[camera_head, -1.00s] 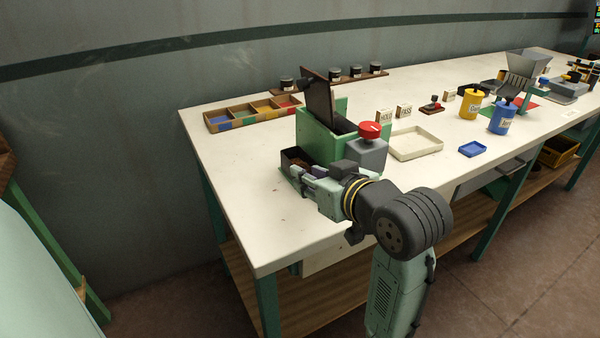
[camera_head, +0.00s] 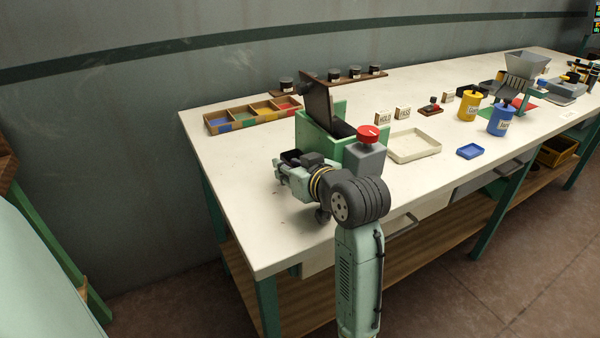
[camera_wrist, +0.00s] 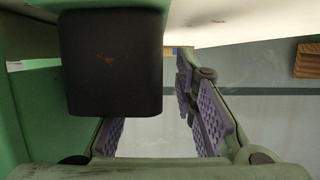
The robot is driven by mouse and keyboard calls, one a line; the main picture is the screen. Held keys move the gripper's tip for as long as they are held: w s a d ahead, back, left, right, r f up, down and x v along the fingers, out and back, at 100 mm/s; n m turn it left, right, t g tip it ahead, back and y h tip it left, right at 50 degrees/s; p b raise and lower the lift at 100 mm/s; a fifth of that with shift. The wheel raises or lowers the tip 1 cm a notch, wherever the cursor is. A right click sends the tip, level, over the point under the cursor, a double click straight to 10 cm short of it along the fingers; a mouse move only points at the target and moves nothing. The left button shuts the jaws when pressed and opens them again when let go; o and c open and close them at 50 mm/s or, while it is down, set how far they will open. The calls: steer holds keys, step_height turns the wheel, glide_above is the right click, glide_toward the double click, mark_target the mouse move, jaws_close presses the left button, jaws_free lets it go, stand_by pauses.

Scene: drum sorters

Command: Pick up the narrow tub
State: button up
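A small dark narrow tub (camera_head: 291,156) stands at the near left side of the green box machine on the bench, mostly hidden behind my gripper (camera_head: 281,170). In the wrist view a dark block with rounded corners, seemingly the tub (camera_wrist: 110,65), looms large at upper left and hides the tip of the left finger. My gripper (camera_wrist: 150,115) is open, with purple ridged pads spread apart. The right finger's tip lies just right of the dark block, with a small gap showing. I cannot tell whether the left finger touches the block.
The green machine (camera_head: 312,130) with a raised brown lid (camera_head: 318,103) and a grey block with a red knob (camera_head: 367,135) stand close to my arm. A sectioned wooden tray (camera_head: 252,114) sits behind. A cream tray (camera_head: 414,146) lies to the right. The bench's left front is clear.

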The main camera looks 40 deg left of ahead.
steer(key=shift+c, duration=0.3)
jaws_close()
steer(key=shift+r, duration=0.1)
stand_by(0.4)
